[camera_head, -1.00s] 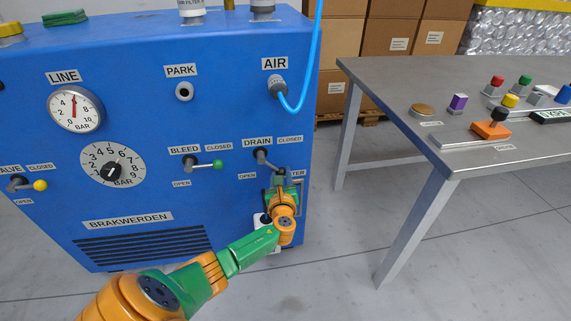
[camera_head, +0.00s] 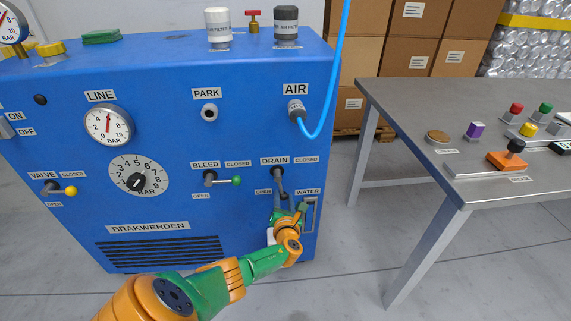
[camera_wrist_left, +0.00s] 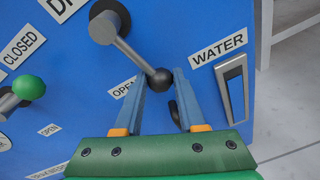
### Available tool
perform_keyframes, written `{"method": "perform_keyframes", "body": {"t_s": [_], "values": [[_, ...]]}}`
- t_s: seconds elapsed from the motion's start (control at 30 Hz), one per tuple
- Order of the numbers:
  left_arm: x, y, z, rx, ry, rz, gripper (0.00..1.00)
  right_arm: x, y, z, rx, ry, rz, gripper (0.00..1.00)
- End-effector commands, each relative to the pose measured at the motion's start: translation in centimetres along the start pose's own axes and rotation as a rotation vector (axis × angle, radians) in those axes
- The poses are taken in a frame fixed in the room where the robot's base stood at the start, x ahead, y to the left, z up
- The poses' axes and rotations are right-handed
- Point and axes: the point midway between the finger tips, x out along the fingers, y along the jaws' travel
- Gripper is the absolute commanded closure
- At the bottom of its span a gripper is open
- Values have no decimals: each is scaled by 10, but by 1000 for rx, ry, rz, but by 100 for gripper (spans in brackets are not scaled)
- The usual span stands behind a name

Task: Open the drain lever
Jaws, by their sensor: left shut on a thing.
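The drain lever (camera_head: 278,178) is a grey metal arm on the blue panel, under the DRAIN label (camera_head: 274,160). It points down, with its end beside the OPEN label (camera_head: 263,191). In the left wrist view the lever arm (camera_wrist_left: 132,52) runs from a round hub to a dark ball knob (camera_wrist_left: 160,79). My left gripper (camera_wrist_left: 158,84) is shut on this knob, one finger on each side. In the head view the left gripper (camera_head: 281,203) is at the lever's lower end and partly hides it. My right gripper is not in view.
The bleed lever (camera_head: 224,182) with a green knob is to the left and points right. The WATER gauge window (camera_head: 310,214) is close to the right of my gripper. A metal table (camera_head: 400,95) stands to the right.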

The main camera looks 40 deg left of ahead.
Motion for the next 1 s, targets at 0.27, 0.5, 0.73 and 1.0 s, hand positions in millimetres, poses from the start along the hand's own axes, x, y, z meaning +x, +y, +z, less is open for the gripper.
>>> {"method": "perform_keyframes", "body": {"t_s": [0.27, 0.5, 0.73, 1.0], "values": [[0, 1, -1, 9, 2, 2, 100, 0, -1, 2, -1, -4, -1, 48], [0, 1, -1, 8, 1, 2, 47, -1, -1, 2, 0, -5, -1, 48], [0, 1, -1, 8, 1, 2, 31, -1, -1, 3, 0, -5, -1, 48], [-28, 4, 6, 9, 3, -2, 31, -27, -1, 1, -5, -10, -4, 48]]}}
